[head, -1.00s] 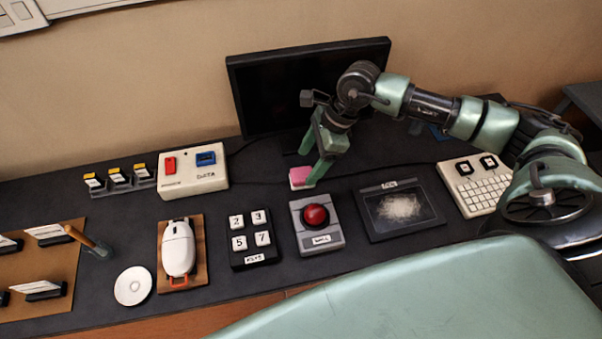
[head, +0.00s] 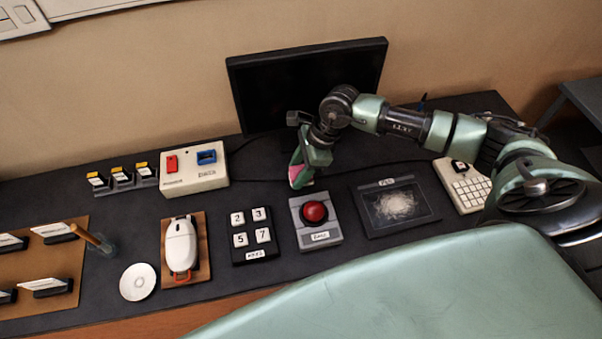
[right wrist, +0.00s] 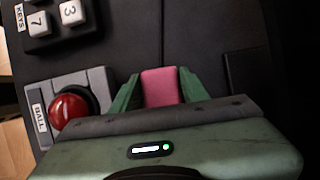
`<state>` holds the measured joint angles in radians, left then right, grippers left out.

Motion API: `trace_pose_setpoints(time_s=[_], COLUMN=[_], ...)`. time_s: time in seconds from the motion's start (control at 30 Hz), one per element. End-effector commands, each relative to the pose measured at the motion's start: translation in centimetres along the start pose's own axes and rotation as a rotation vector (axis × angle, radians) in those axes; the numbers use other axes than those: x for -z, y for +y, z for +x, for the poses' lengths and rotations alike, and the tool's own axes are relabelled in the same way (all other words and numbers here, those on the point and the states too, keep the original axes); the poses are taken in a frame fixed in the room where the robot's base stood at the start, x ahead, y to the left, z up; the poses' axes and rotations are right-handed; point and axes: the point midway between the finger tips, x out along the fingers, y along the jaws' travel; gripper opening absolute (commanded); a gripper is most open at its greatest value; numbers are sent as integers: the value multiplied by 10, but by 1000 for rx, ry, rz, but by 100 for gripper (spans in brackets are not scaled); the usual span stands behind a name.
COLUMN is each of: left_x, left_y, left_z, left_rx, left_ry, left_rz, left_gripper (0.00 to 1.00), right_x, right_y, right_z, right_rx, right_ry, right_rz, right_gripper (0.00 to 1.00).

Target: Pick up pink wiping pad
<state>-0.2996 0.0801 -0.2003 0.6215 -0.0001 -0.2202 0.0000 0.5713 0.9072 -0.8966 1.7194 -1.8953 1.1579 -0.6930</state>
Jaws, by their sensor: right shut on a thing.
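The pink wiping pad (head: 295,172) is on the dark desk behind the red button box, partly hidden by my right gripper. My right gripper (head: 300,177) is shut on it, with a green finger on each side. In the right wrist view the pink pad (right wrist: 161,87) sits between the two green fingers of the right gripper (right wrist: 160,92). Whether the pad touches the desk or is slightly raised I cannot tell. My left gripper is not in view.
The red button box (head: 315,222) stands just in front of the pad. A tablet with a white smudge (head: 395,207) lies to the right, the number-key box (head: 253,236) to the left. The monitor (head: 310,85) stands behind. A white data box (head: 193,168) is further left.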

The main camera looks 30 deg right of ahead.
Motion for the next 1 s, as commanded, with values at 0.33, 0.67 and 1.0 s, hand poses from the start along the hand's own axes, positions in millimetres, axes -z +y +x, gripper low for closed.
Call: trace_pose_setpoints(time_s=[0.33,0.67,1.0], left_x=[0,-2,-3], left_y=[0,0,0], left_z=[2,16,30], left_rx=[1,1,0], left_ry=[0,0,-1], left_rz=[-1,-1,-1], left_gripper=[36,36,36], right_x=[-3,-28,-63], right_y=[-1,-2,-2], right_z=[-9,-68,-151], right_rx=[2,7,6], right_ry=[0,-2,-2], right_rz=[0,-4,-2], right_gripper=[6,6,6])
